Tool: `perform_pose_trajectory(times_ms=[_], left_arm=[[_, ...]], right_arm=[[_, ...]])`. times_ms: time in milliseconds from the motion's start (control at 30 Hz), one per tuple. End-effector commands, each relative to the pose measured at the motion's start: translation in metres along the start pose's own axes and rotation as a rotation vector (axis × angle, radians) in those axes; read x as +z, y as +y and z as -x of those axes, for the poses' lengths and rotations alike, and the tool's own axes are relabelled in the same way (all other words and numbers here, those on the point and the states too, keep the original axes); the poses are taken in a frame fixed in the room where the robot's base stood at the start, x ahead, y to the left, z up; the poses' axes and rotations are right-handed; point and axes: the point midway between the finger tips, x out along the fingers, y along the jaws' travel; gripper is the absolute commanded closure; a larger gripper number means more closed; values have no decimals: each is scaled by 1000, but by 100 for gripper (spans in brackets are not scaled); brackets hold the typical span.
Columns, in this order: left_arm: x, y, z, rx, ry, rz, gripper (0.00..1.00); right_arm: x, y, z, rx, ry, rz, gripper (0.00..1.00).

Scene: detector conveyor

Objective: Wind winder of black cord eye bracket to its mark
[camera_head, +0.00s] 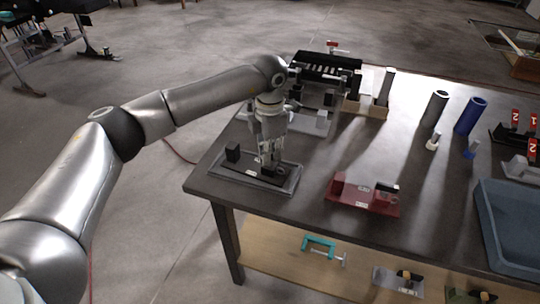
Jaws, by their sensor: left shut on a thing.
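The black cord eye bracket (233,154) sits on a grey tray-like base (230,172) near the left front corner of the table. It has a block at its left end and a low black plate with a small white label. My left gripper (270,160) points down over the right part of this bracket and is shut on its winder. The fingers hide most of the winder, and I cannot make out the mark or the winder's angle. My right gripper is not in view.
A red bracket (362,195) stands to the right on the dark table (310,165). A blue-grey bin (510,225) is at the right edge. Black (434,108) and blue (470,116) cylinders stand farther back. A black rack (325,68) is behind my gripper.

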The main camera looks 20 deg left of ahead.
Motion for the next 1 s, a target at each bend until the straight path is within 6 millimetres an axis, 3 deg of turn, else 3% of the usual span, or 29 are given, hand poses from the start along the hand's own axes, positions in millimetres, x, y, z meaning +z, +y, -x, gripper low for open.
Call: perform_pose_trajectory(times_ms=[667, 700, 867, 1000], left_arm=[[0, 0, 1, 1, -2, -68, 100], [0, 0, 1, 1, -1, -68, 89], [0, 0, 1, 1, -1, -68, 69], [0, 0, 1, 1, -1, -68, 69]], right_arm=[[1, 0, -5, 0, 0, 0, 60], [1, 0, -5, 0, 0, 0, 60], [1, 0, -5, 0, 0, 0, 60], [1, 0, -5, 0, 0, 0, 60]])
